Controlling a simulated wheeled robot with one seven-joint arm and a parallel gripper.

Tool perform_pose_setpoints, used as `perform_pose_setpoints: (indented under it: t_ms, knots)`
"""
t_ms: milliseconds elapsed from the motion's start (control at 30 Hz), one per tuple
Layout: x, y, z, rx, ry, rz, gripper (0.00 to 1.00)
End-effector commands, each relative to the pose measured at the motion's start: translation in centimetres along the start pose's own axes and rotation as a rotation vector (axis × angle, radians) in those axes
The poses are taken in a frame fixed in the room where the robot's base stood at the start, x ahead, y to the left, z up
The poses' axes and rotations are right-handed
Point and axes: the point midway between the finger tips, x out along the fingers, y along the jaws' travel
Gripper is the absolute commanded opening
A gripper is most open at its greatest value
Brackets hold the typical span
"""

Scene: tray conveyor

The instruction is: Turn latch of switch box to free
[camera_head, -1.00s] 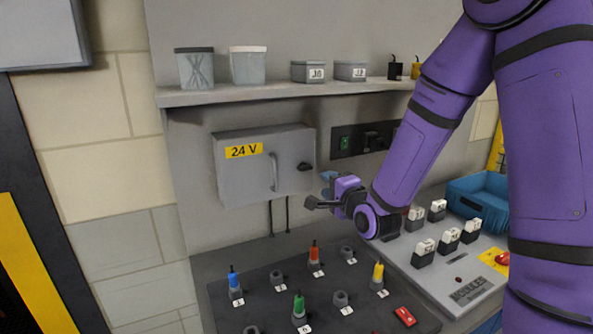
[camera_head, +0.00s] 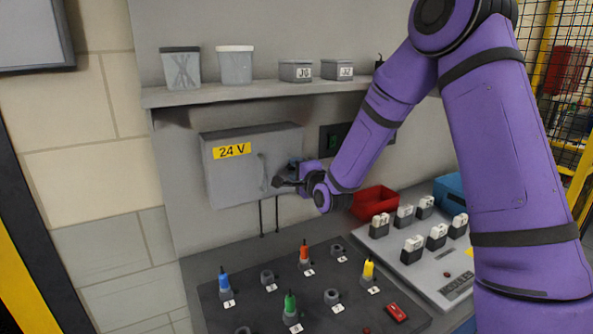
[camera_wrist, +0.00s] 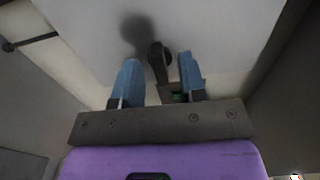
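The grey switch box (camera_head: 228,182) with a yellow 24 V label hangs on the wall panel, its door closed. My gripper (camera_head: 288,172) is at the right part of its front and hides the latch in the head view. In the wrist view the dark latch (camera_wrist: 157,56) stands out from the pale door (camera_wrist: 85,28), seen between the two blue fingertips of my gripper (camera_wrist: 158,72). The fingers are open, with a gap on both sides of the latch. Whether they reach past its tip I cannot tell.
A vertical handle (camera_head: 262,172) is on the door, left of my gripper. A shelf (camera_head: 215,97) with several containers is above. Below is a dark board (camera_head: 240,308) with coloured plugs. A red bin (camera_head: 374,203) stands to the right.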

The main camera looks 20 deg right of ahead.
Motion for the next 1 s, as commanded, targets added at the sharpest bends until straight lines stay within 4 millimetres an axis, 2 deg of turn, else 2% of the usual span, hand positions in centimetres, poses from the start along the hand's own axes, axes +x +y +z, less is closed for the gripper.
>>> perform_pose_setpoints:
  t_ms: [267,300,433,467,767,1000]
  knots:
    - [0.16,0.04,-0.02,0.0,0.0,0.001,0.38]
    - [0.16,0.04,-0.02,0.0,0.0,0.001,0.34]
    - [0.15,0.04,-0.02,0.0,0.0,0.001,0.04]
    - [0.15,0.04,-0.02,0.0,0.0,0.001,0.0]
    - [0.14,0.05,-0.02,-0.017,0.0,0.002,0.0]
    - [0.13,0.06,-0.04,-0.119,0.001,0.002,0.0]
